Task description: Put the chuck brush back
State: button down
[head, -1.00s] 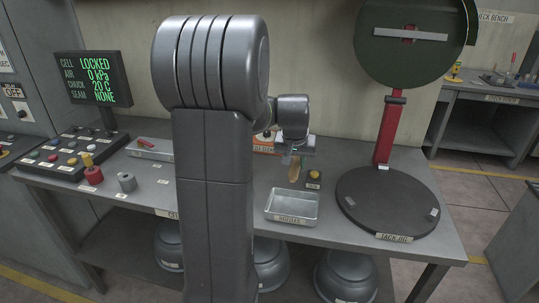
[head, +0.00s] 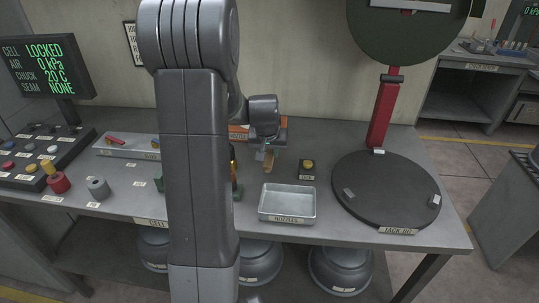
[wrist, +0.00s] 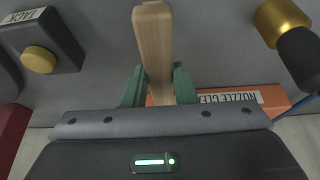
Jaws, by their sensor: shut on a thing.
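My gripper (head: 265,151) is shut on a wooden handle, which I take to be the chuck brush (head: 268,161). In the wrist view the pale wooden handle (wrist: 154,45) stands between my two green fingers (wrist: 159,88). Its bristles cannot be made out. My gripper is above the bench, behind the nozzles tray and left of the tack button. An orange holder labelled as a nozzle cleaner (head: 238,133) is at the back of the bench, partly hidden by my arm; it also shows behind the fingers in the wrist view (wrist: 210,97).
The metal nozzles tray (head: 288,204) is empty. The yellow tack button (head: 308,165) stands behind it. The round tack jig (head: 385,190) fills the bench's right side. A brass-and-black tool (wrist: 284,22) is near my gripper in the wrist view. My arm hides the bench middle.

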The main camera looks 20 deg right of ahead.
jog(key=shift+f, duration=0.9)
jog(key=shift+f, duration=0.25)
jog(key=c, duration=1.2)
grip_release()
jog(key=shift+r, duration=0.1)
jog(key=shift+o, duration=0.2)
jog(key=shift+r, duration=0.25)
jog(key=v, duration=1.1)
jog(key=shift+s+r+b, duration=0.15)
jog(key=shift+r+b, duration=0.15)
jog(key=shift+r, duration=0.05)
jog(key=shift+o, duration=0.3)
jog(key=shift+a, duration=0.15)
